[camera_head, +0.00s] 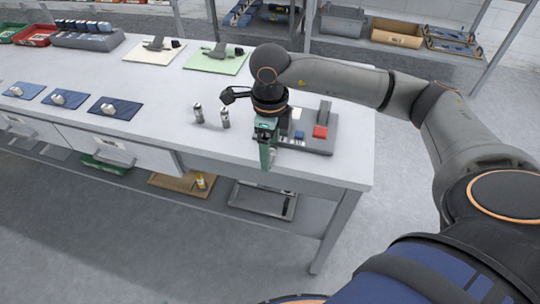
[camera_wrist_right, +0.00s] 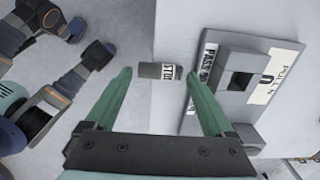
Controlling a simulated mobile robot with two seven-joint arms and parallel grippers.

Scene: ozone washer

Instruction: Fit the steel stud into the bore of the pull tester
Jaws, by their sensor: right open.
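Two small steel cylinders stand upright on the workbench, one (camera_head: 198,113) to the left of the other (camera_head: 225,118). In the right wrist view, one stud (camera_wrist_right: 160,71) with a printed label shows between the fingertip lines, with a gap on both sides. My right gripper (camera_head: 266,163) has green fingers and is open and empty; its fingers also show in the right wrist view (camera_wrist_right: 158,74). The grey pull tester (camera_head: 320,143) stands just right of it, partly hidden by my arm. In the right wrist view, the tester (camera_wrist_right: 223,77) shows a dark square opening. My left gripper is out of view.
The white workbench (camera_head: 160,105) has blue mats (camera_head: 115,107) with small parts on its left. Pale boards (camera_head: 217,62) and trays (camera_head: 88,40) lie along the back. The front edge runs close below my right gripper.

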